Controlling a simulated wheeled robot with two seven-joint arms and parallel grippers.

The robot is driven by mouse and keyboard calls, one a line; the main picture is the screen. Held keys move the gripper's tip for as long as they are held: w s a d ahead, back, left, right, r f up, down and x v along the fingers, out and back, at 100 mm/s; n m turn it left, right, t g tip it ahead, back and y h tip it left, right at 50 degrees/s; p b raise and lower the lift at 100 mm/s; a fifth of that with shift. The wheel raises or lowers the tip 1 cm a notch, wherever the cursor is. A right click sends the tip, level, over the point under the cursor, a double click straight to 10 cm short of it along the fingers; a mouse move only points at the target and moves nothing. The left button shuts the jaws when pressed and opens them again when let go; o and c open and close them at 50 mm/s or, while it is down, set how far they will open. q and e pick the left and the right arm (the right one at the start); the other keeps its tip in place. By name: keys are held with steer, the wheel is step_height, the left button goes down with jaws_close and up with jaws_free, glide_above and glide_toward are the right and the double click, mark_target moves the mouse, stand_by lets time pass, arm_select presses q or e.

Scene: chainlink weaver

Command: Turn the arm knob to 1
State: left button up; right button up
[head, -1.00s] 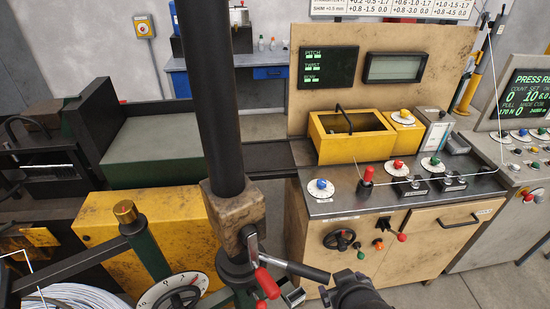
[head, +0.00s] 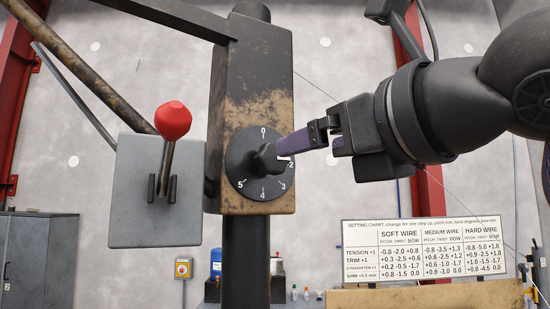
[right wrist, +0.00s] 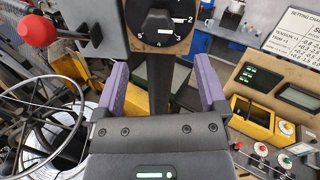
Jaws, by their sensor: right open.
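The arm knob is a black dial (head: 260,180) with white numbers on a worn brown-and-black post. Its 0 is at the top; 2, 3, 4 and 5 run round the right and bottom. The spot for 1 is hidden behind a purple finger. The knob's white mark points right, close to the 2. My right gripper (head: 296,143) comes in from the right in front of the dial. In the right wrist view, the knob (right wrist: 158,22) is ahead of the open, empty fingers (right wrist: 161,68), above their tips. Contact cannot be told. My left gripper is not in view.
A red-knobbed lever (head: 173,121) on a grey plate (head: 158,220) stands left of the dial, also near the left finger in the right wrist view (right wrist: 38,30). A setting chart (head: 425,248) is at lower right. A wire coil (right wrist: 50,130) lies below left.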

mark_target(277, 159)
steer(key=p+x, duration=0.5)
steer(key=x, duration=0.4)
steer(key=shift+a, duration=0.15)
steer(key=shift+f, duration=0.1)
jaws_close()
steer(key=shift+n, duration=0.3)
steer(key=n+b, duration=0.1)
steer(key=n, duration=0.6)
steer(key=shift+n+b, duration=0.35)
steer(key=shift+n, duration=0.05)
steer(key=shift+g+h, duration=0.3)
